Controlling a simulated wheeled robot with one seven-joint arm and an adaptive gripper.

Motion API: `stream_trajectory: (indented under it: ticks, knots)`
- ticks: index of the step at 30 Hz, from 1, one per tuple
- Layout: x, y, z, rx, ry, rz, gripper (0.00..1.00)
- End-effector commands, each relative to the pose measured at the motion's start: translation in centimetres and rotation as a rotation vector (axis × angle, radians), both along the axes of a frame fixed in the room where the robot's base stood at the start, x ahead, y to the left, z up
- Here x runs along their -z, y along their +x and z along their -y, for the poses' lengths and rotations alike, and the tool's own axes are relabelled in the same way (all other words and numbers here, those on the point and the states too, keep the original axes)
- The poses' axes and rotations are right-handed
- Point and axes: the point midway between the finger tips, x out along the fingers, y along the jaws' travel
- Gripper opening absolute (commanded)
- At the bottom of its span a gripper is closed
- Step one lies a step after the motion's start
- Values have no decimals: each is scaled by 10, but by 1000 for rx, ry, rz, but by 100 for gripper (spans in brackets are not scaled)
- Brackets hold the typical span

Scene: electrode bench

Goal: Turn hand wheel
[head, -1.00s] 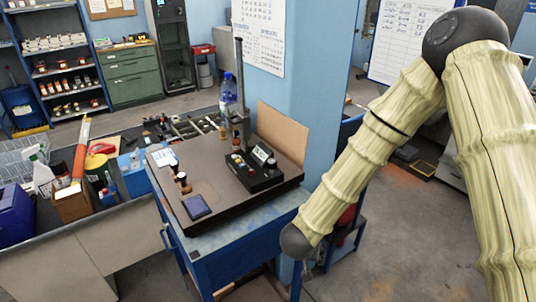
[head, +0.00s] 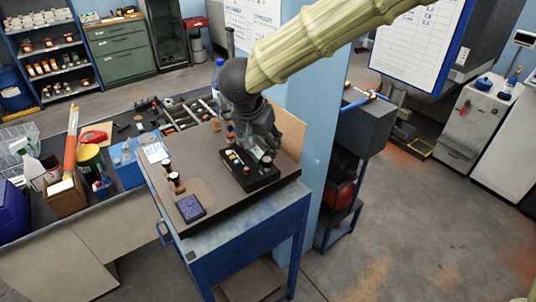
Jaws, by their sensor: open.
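I cannot make out a hand wheel in the head view. My gripper (head: 262,154) hangs over the blue bench (head: 245,238), pointing down. It is open, with nothing seen between its fingers. It is just above or behind the black control box (head: 250,182) with small buttons, and I cannot tell whether they touch.
A blue square pad (head: 190,208), small dark-topped pegs (head: 178,184) and a white card (head: 157,153) lie on the plate's left. A brown panel (head: 291,145) stands behind the box. A cluttered side bench (head: 75,243) is left.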

Motion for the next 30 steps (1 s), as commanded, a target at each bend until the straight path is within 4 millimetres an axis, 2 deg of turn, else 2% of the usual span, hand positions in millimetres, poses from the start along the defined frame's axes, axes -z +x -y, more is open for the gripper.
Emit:
stream_trajectory:
  ticks: [9,15,21,29,30]
  knots:
    - [47,18,7,-2,-3,-2,52]
    - [69,27,11,0,-2,-1,52]
    - [80,30,14,2,-1,-1,52]
    - [81,31,14,2,-2,0,52]
    - [81,31,14,2,-2,0,49]
